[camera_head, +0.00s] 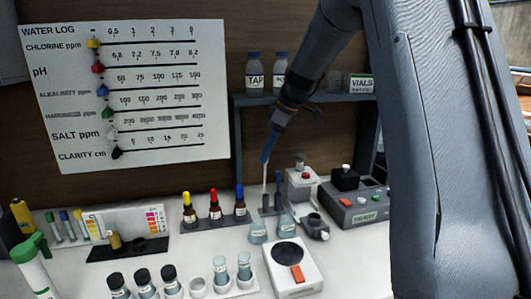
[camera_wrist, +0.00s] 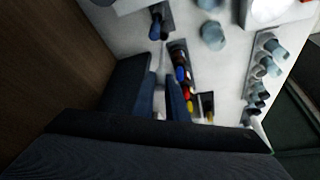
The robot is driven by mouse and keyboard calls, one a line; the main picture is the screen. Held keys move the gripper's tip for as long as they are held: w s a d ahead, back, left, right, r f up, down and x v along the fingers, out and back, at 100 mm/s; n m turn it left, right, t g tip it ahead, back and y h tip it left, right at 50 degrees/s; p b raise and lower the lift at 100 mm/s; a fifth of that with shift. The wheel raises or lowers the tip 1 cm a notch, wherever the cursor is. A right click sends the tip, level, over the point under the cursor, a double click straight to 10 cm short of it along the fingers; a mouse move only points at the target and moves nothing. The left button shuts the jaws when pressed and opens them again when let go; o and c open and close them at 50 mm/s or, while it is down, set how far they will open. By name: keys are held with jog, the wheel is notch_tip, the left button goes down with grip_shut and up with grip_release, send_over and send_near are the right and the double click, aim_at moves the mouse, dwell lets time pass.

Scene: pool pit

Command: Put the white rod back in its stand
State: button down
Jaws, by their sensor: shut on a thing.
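My gripper (camera_head: 266,157) points down at the middle of the bench in the head view and is shut on the white rod (camera_head: 264,182). The rod hangs upright below the fingertips. Its lower end is at the left post of a small dark grey stand (camera_head: 277,201); I cannot tell whether it is inside, behind or just above it. In the wrist view the gripper (camera_wrist: 160,88) has its two dark fingers on either side of the pale rod (camera_wrist: 161,62), which runs toward a dark stand at the top.
Dropper bottles (camera_head: 215,208) stand in a rack left of the stand. Glass flasks (camera_head: 258,231) stand close in front, and a white device (camera_head: 294,268) lies nearer. A grey box (camera_head: 352,199) is to the right. A shelf (camera_head: 315,97) with bottles is behind my arm.

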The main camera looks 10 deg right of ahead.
jog(key=shift+s+d, duration=0.15)
jog(key=shift+d, duration=0.1)
jog(key=shift+f+b, duration=0.8)
jog(key=shift+f, duration=0.45)
dwell(0.4)
jog(key=shift+f+b, duration=1.2)
jog(key=shift+f, duration=0.75)
jog(key=shift+f+b, duration=0.35)
jog(key=shift+f, duration=0.25)
jog(key=c, duration=1.7)
grip_release()
jog(key=shift+r+p, duration=2)
jog(key=shift+r, duration=1.55)
